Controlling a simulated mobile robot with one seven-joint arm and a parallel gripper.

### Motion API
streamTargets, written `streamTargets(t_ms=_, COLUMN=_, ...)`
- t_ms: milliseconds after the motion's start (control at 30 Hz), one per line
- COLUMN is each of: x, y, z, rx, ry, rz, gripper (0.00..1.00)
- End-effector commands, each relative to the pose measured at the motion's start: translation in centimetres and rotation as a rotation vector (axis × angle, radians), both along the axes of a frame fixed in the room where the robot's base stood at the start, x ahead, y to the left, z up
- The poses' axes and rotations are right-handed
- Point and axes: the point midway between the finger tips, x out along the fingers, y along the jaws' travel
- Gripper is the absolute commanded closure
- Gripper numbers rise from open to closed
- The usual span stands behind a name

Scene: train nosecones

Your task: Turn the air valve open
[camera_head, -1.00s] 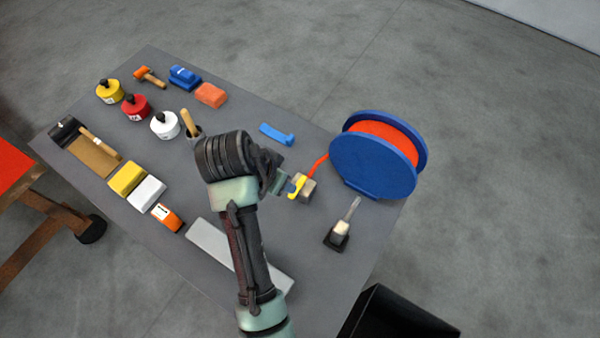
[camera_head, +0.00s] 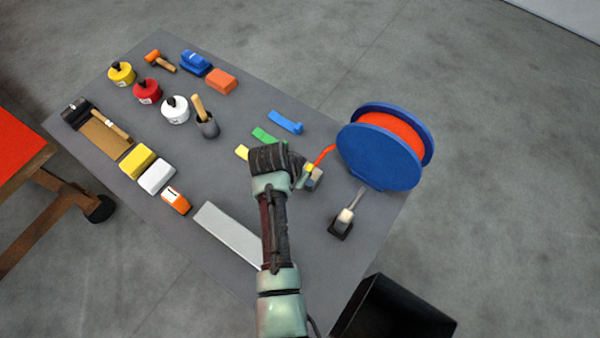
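The air valve (camera_head: 315,181) is a small grey block with a yellow handle (camera_head: 309,168), at the end of the orange hose (camera_head: 325,154) beside the blue reel. My gripper (camera_head: 303,178) is at the valve's left side, close to the yellow handle. My wrist and fingers hide part of the valve. At this size I cannot tell whether the fingers touch the handle, nor whether they are open or shut. The handle's exact angle is also unclear.
The blue reel (camera_head: 379,156) stands just right of the valve. A brush in a black holder (camera_head: 341,227) is in front of it. A grey plate (camera_head: 228,233) lies left of my arm.

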Motion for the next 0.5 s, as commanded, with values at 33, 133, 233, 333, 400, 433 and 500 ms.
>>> streamTargets(t_ms=33, x=0.03, y=-0.04, z=-0.01, rx=0.000, ry=0.000, rz=-0.001, gripper=0.50)
streamTargets(t_ms=133, x=0.04, y=-0.03, z=-0.01, rx=0.000, ry=-0.001, rz=-0.001, gripper=0.50)
streamTargets(t_ms=233, x=0.04, y=-0.02, z=0.00, rx=0.000, ry=-0.001, rz=-0.001, gripper=0.52)
streamTargets(t_ms=333, x=0.03, y=-0.02, z=0.00, rx=0.000, ry=0.000, rz=-0.001, gripper=0.70)
streamTargets(t_ms=400, x=0.02, y=-0.02, z=0.01, rx=0.000, ry=-0.001, rz=-0.001, gripper=0.82)
streamTargets(t_ms=433, x=0.02, y=-0.02, z=0.01, rx=0.000, ry=0.000, rz=-0.001, gripper=0.88)
streamTargets(t_ms=500, x=0.02, y=-0.02, z=0.01, rx=0.000, ry=0.000, rz=-0.001, gripper=1.00)
